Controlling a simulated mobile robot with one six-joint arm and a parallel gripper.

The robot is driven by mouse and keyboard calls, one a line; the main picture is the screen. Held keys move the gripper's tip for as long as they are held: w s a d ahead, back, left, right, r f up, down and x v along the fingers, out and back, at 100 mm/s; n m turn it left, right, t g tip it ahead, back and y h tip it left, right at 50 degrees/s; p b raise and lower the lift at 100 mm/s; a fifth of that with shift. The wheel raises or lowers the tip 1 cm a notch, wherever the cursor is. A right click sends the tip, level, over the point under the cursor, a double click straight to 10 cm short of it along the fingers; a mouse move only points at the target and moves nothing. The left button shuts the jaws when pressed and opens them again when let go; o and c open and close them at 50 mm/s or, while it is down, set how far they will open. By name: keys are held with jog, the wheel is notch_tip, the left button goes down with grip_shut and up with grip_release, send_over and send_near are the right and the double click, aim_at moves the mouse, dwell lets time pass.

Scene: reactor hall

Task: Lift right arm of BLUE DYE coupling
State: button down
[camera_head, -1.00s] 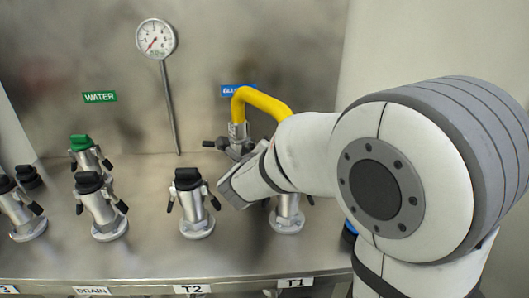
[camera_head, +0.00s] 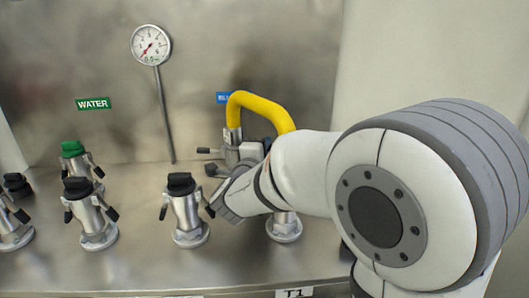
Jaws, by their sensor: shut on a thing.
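The BLUE DYE coupling (camera_head: 232,134) is a metal fitting on the steel bench, below a blue label (camera_head: 222,98) that shows only in part. A bent yellow hose (camera_head: 262,106) rises from it and curves to the right. A dark lever (camera_head: 207,151) sticks out on its left side. My gripper (camera_head: 232,163) is at the right and front of the coupling, shut on its right arm. The right arm itself and most of the contact are hidden behind my gripper and wrist.
A capped metal coupling (camera_head: 185,208) stands just left of my gripper, close to it. Another black-capped coupling (camera_head: 92,212) and a green-capped one (camera_head: 77,160) stand farther left. A gauge (camera_head: 151,43) on a thin stem stands behind. The T1 coupling (camera_head: 284,228) is partly under my arm.

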dwell(0.6)
jog(key=c, duration=1.5)
grip_release()
jog(key=shift+c, duration=0.2)
